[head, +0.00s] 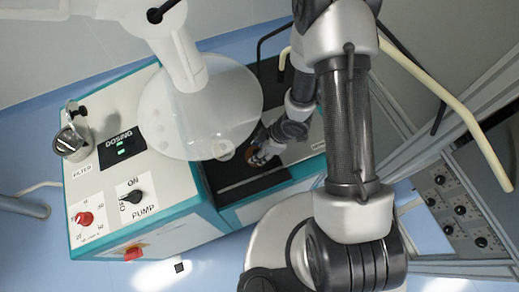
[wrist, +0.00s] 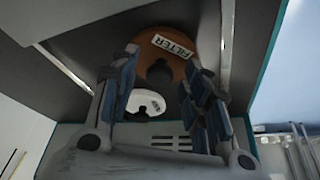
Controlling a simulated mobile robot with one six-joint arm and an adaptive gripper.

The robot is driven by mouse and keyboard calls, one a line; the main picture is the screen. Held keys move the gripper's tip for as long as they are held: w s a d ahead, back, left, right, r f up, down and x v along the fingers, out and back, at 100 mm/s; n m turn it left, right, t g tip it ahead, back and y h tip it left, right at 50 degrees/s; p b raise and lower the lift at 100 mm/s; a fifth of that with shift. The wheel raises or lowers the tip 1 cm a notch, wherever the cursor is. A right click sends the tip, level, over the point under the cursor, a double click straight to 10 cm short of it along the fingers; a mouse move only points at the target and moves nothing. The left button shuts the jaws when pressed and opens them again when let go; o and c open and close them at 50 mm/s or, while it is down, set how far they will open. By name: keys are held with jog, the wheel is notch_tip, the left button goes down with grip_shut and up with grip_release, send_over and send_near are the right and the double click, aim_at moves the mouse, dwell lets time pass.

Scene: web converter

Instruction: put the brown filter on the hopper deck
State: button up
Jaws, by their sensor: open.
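The brown filter (wrist: 147,44) is a round disc with a white FILTER label and a dark knob, lying in a dark recess in the wrist view. In the head view, only a small brown edge of it (head: 251,154) shows beside my gripper (head: 264,151). My gripper (wrist: 162,66) is open, its fingers on either side of the brown filter's knob in the picture; I cannot tell whether they touch it. The hopper (head: 200,108) is a translucent bowl above a pale deck (head: 165,172) with controls on it.
A white disc (wrist: 147,101) with a dark knob lies near the brown filter. A metal cup (head: 72,141) stands on the deck by a FILTER label. The deck carries a DOSING panel (head: 121,146) and a black PUMP switch (head: 132,196). A bent cream rail (head: 450,100) runs at right.

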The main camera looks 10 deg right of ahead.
jog(key=w+d+r+m+t+h+p, duration=0.1)
jog(key=d+r+m+h+p, duration=0.15)
jog(key=d+r, duration=0.65)
jog(key=w+d+r+m+t+h+p, duration=0.2)
jog(key=r+m, duration=0.1)
jog(key=r, duration=1.2)
jog(key=w+d+r+m+t+h+p, duration=0.1)
jog(key=d+r+m+h+p, duration=0.2)
jog(key=d+r, duration=0.55)
jog(key=s+a+r+m+y, duration=0.1)
jog(key=s+a+r+m, duration=0.2)
jog(key=s+a+r, duration=0.2)
jog(key=s+a+r+m+y, duration=0.2)
jog(key=s+a+r, duration=0.3)
jog(key=s+r, duration=0.3)
jog(key=s+m, duration=0.1)
jog(key=s, duration=0.3)
jog(key=shift+r+m+g, duration=0.3)
jog(key=shift+r+m, duration=0.05)
jog(key=shift+r, duration=0.05)
